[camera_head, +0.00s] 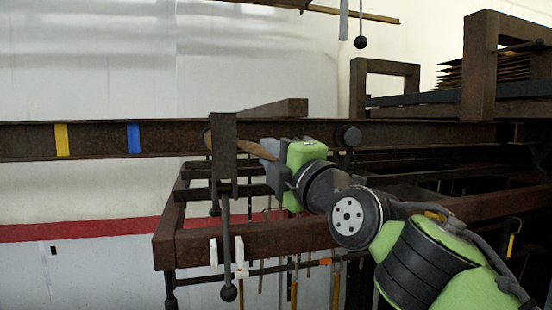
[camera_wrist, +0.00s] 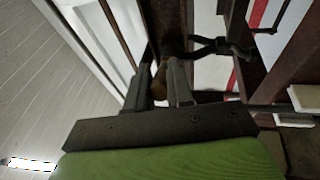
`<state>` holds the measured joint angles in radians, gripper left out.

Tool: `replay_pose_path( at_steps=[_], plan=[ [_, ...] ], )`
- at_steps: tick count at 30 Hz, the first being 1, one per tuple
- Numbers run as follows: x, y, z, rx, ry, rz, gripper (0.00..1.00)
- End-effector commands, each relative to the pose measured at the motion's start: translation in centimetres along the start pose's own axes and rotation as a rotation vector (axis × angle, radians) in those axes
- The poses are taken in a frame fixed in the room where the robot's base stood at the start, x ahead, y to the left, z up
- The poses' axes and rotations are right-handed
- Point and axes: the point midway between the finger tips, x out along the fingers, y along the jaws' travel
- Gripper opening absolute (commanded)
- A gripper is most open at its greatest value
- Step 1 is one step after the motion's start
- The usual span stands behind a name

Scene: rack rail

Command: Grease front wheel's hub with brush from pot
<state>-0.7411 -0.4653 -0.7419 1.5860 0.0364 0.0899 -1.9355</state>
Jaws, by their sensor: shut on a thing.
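My gripper (camera_head: 262,149) reaches left along the front of the rusty rail. Its jaws are shut on the brush, whose brown wooden handle (camera_head: 250,147) points left toward a rusty upright plate (camera_head: 223,150). In the wrist view the brown handle (camera_wrist: 160,84) shows between the two grey fingers of my gripper (camera_wrist: 160,90). The brush's bristles cannot be made out. I cannot make out a grease pot.
The rail (camera_head: 95,141) runs across the view, with yellow (camera_head: 62,140) and blue (camera_head: 133,138) bands. A rusty frame (camera_head: 270,240) lies below my gripper. A lever with a ball end (camera_head: 227,260) hangs under the upright plate. Stacked sheets (camera_head: 495,72) lie at upper right.

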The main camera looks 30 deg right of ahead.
Motion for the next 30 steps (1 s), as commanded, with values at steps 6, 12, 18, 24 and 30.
replay_pose_path(
  at_steps=[6,12,18,24,30],
  plan=[
    [0.3,-0.2,-0.8,-0.002,0.000,0.000,0.00],
    [0.4,-0.5,-1.1,-0.001,0.000,-0.001,0.00],
    [0.3,-1.4,-1.6,-0.001,0.000,-0.003,0.00],
    [0.1,-1.7,-1.3,-0.001,-0.002,-0.003,0.00],
    [-0.1,-2.1,-0.9,0.000,-0.001,-0.002,0.00]
  ],
)
